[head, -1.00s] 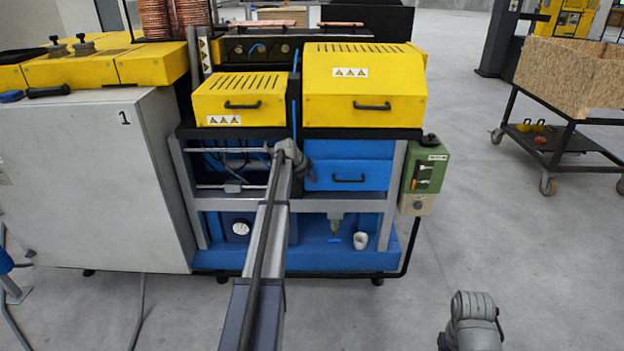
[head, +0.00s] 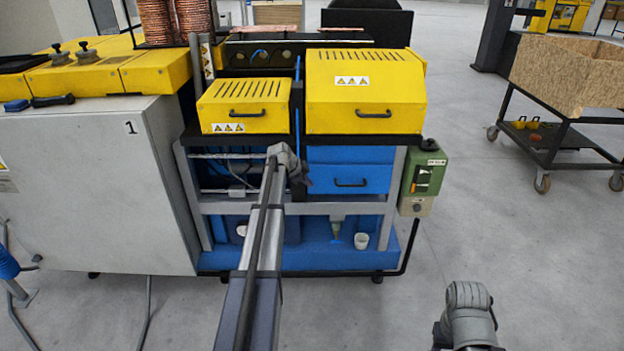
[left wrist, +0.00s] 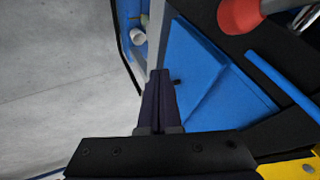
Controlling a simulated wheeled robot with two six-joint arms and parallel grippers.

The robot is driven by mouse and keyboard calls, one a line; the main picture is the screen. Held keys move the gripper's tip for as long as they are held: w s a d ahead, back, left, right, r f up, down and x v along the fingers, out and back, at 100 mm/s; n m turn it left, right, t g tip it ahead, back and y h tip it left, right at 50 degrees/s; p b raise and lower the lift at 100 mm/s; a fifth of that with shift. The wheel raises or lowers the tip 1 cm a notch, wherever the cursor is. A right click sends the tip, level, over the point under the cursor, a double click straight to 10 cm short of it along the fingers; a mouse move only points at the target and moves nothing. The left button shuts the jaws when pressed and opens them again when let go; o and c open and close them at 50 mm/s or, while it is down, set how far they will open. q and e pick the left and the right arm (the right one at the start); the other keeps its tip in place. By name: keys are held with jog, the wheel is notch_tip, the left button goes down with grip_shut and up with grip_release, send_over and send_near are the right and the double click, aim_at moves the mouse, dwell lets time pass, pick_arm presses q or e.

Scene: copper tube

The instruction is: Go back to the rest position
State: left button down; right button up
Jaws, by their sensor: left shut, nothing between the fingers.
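My left arm (head: 262,245) stretches forward from the bottom of the head view to the front of a blue and yellow machine. Its gripper (head: 302,187) is small and dark there, in front of the machine by the blue drawer (head: 350,181). In the left wrist view the dark fingers (left wrist: 160,78) are together with nothing between them, over a blue panel (left wrist: 190,75); I cannot tell whether they touch it. Part of my right arm (head: 468,312) shows at the bottom right; its gripper is out of view.
Yellow covers (head: 365,88) with black handles top the machine. A green control box (head: 424,175) hangs at its right side. A white cabinet (head: 85,185) stands on the left. Copper coils (head: 155,22) stand behind. A cart with a wooden box (head: 565,75) stands right, beyond open floor.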

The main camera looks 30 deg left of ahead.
pick_arm(q)
jog(key=p+v, duration=0.1)
jog(key=v, duration=0.2)
pick_arm(e)
notch_tip(320, 180, up, 2)
jog(key=shift+r, duration=0.15)
pick_arm(q)
jog(key=shift+f, duration=0.1)
jog(key=shift+d, duration=0.15)
